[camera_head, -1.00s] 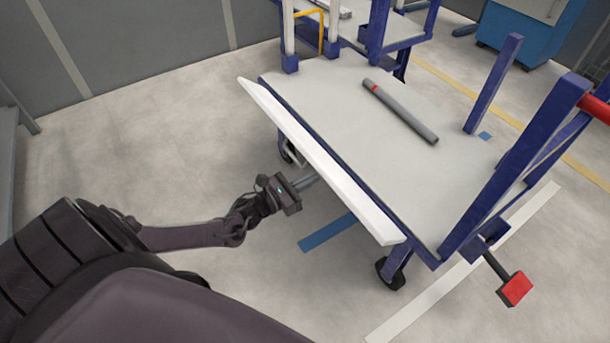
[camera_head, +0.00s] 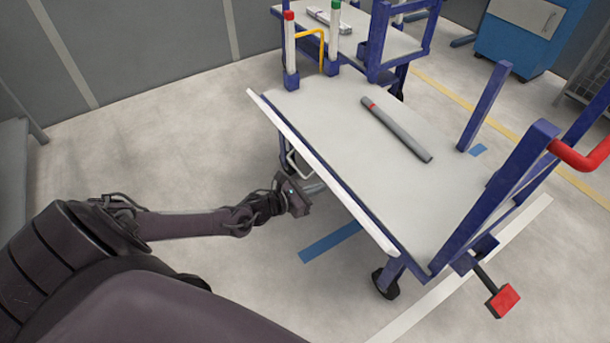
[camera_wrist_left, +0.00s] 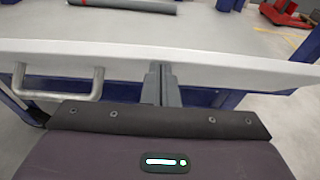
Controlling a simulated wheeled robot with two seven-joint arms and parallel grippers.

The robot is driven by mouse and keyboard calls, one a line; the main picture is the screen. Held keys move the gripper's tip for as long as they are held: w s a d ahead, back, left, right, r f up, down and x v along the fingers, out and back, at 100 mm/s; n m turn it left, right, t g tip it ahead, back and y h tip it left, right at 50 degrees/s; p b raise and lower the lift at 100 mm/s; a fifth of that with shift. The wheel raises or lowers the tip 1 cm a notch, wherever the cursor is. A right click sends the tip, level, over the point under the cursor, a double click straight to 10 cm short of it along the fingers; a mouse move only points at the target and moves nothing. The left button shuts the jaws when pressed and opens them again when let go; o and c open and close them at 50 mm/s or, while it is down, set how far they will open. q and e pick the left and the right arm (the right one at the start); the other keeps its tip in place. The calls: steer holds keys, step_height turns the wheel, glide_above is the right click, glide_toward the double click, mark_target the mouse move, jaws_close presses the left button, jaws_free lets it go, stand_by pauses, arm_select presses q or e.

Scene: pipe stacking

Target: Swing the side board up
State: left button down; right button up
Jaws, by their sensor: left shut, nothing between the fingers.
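The side board (camera_head: 320,170) is a long white strip along the near left edge of the cart deck (camera_head: 350,150). It looks thin and nearly edge-on in the head view. In the left wrist view the board (camera_wrist_left: 230,62) spans the picture, with a metal handle (camera_wrist_left: 60,95) hanging at the left. My left gripper (camera_head: 317,187) is shut and empty, low on the outer side of the board. Its fingertips (camera_wrist_left: 161,72) reach the board's edge; I cannot tell whether they touch it. My right gripper is in neither view.
A grey pipe (camera_head: 396,130) with a red band lies on the deck. Blue posts (camera_head: 490,107) stand along the far side. A red pedal (camera_head: 503,300) sticks out at the near right corner. The floor left of the cart is clear.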

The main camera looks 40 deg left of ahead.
mark_target(329, 181)
arm_select(q)
steer(key=w+r+g+p, duration=0.1)
steer(key=w+d+r+p, duration=0.1)
steer(key=shift+w+d+r+g+y+p, duration=0.1)
steer(key=shift+w+r+g+y+p, duration=0.15)
steer(key=shift+g+y+p, duration=0.15)
steer(key=shift+w+d+r, duration=0.25)
steer(key=shift+w+r, duration=0.05)
steer(key=shift+w, duration=0.35)
steer(key=shift+w+d+r, duration=0.15)
steer(key=shift+w, duration=0.25)
steer(key=shift+w+d+r, duration=0.15)
steer(key=shift+w, duration=0.25)
steer(key=shift+w+d+r+b, duration=0.15)
steer(key=shift+w+d, duration=0.05)
steer(key=shift+w, duration=0.2)
steer(key=shift+w+d+r+b, duration=0.1)
steer(key=shift+w+d+b, duration=0.05)
steer(key=shift+w, duration=0.25)
steer(key=shift+w+d+r, duration=0.1)
steer(key=shift+w, duration=0.2)
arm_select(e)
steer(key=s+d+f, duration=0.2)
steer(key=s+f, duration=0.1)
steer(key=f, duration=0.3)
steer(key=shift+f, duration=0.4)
arm_select(q)
steer(key=shift+r, duration=0.1)
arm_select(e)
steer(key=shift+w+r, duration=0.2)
